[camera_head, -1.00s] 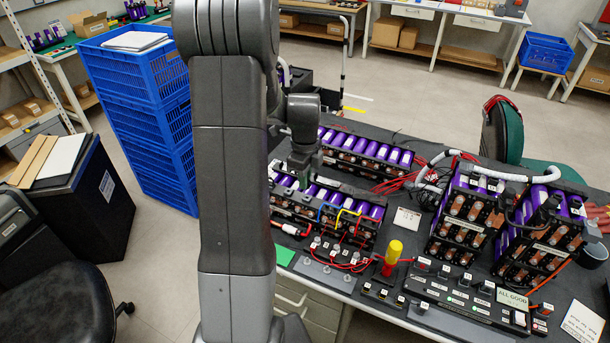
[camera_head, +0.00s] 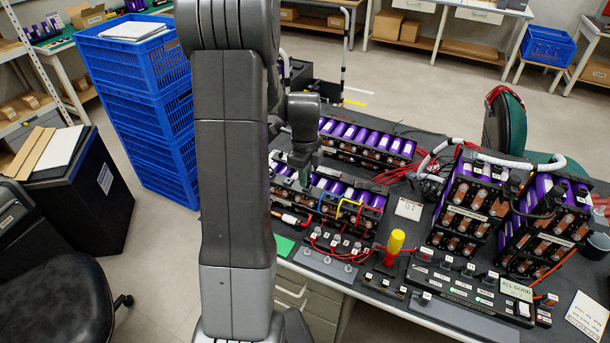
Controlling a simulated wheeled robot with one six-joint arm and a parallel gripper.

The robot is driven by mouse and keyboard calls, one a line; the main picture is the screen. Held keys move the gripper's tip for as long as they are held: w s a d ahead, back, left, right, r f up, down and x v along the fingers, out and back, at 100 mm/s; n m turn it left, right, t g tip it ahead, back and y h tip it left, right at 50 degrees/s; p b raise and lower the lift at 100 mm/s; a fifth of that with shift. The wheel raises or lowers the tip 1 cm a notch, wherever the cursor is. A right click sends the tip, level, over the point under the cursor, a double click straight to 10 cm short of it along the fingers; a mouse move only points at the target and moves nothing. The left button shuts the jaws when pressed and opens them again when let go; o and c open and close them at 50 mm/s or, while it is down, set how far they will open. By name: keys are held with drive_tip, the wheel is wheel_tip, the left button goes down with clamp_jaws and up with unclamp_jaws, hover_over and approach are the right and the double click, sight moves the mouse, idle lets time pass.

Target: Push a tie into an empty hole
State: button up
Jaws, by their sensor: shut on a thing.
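My gripper (camera_head: 303,166) points down at the top of the near battery pack (camera_head: 372,207), towards its left part. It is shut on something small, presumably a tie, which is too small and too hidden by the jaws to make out. The pack has purple cells in a black frame, with blue, yellow and red wires on its front right. My upright arm covers the pack's left end. The holes are too small to tell which are empty. I cannot tell whether the held thing touches the pack.
A second purple pack (camera_head: 370,142) lies behind. Stacked blue crates (camera_head: 150,110) stand left on the floor.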

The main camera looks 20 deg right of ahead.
drive_tip(key=shift+f+b, duration=0.4)
drive_tip(key=shift+f, duration=0.2)
idle(1.1)
drive_tip(key=o, duration=0.8)
drive_tip(key=shift+r, duration=0.1)
wheel_tip(320, 180, up, 14)
drive_tip(key=shift+f, duration=0.15)
wheel_tip(320, 180, down, 14)
drive_tip(key=shift+r, duration=0.1)
idle(0.4)
